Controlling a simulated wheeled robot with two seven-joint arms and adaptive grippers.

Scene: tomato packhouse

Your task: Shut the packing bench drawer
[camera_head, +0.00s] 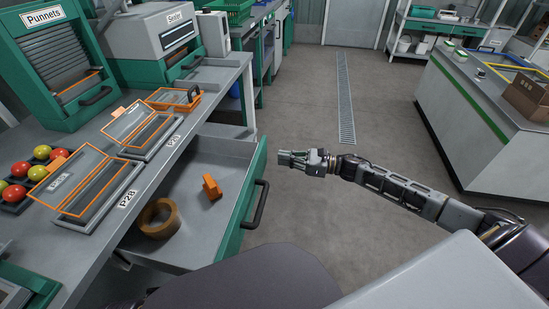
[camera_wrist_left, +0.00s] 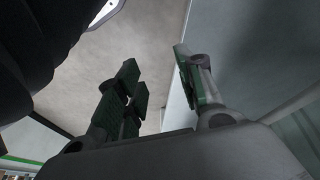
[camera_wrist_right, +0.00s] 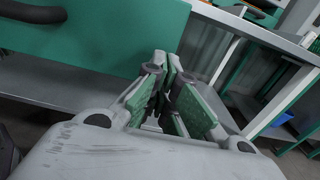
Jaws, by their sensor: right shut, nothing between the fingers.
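The packing bench drawer (camera_head: 216,155) stands pulled out from the bench, with a green front and a dark bar handle (camera_head: 256,204). A roll of brown tape (camera_head: 158,219) and a small orange object (camera_head: 211,187) lie in it. My right gripper (camera_head: 283,158) is shut and empty, just to the right of the drawer front and apart from it. In the right wrist view the green drawer front (camera_wrist_right: 120,35) and part of its handle (camera_wrist_right: 32,12) show at upper left, beyond the shut fingers (camera_wrist_right: 170,85). My left gripper (camera_wrist_left: 155,75) is open and empty in its wrist view; the head view does not show it.
The bench top (camera_head: 105,215) holds orange-framed trays (camera_head: 85,180), tomatoes in a dark tray (camera_head: 12,205) and the Punnets machine (camera_head: 50,60). The Sealer (camera_head: 150,35) stands behind. The floor (camera_head: 310,200) right of the drawer is clear up to a grey counter (camera_head: 470,130).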

